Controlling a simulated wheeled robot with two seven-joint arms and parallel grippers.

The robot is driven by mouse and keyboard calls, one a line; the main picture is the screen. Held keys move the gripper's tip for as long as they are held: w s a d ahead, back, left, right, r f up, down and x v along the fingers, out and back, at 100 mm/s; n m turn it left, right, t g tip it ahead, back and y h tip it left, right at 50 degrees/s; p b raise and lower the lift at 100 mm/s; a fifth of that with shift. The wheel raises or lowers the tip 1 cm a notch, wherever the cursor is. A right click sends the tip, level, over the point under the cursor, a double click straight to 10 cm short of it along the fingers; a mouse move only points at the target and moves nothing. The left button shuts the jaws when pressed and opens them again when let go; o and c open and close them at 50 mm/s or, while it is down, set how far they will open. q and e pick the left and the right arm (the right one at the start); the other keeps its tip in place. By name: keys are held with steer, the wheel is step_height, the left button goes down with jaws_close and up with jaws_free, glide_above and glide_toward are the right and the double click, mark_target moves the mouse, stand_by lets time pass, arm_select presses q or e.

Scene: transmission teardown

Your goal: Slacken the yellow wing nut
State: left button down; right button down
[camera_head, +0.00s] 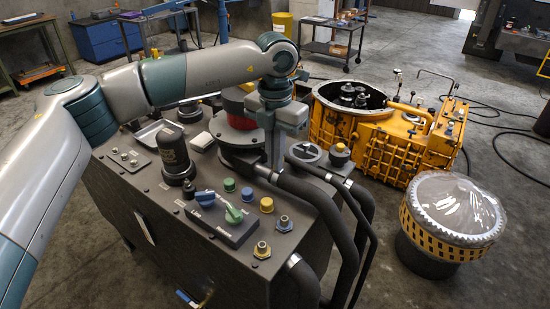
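I cannot clearly pick out a yellow wing nut. Yellow parts on the dark machine top (150,205) are a round yellow cap (267,204), a fitting on a yellow base (262,250) and a yellowish fitting (339,149) at the right rear. My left arm reaches in from the left, and my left gripper (276,158) points down over the rear right part of the machine, beside a red and black round housing (238,130). Its fingers are small and dark against the hoses, so their opening and any contact are unclear. My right gripper is out of view.
Thick black hoses (335,215) run down the machine's right side. A black canister (173,155), a green cap (229,185), a blue cap (247,194) and a green lever (233,213) stand on top. A yellow gearbox housing (385,140) and a film-covered drum (450,215) stand right.

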arm_select(q)
steer(key=shift+w+r, duration=0.1)
steer(key=shift+r, duration=0.05)
steer(key=c, duration=2)
jaws_free()
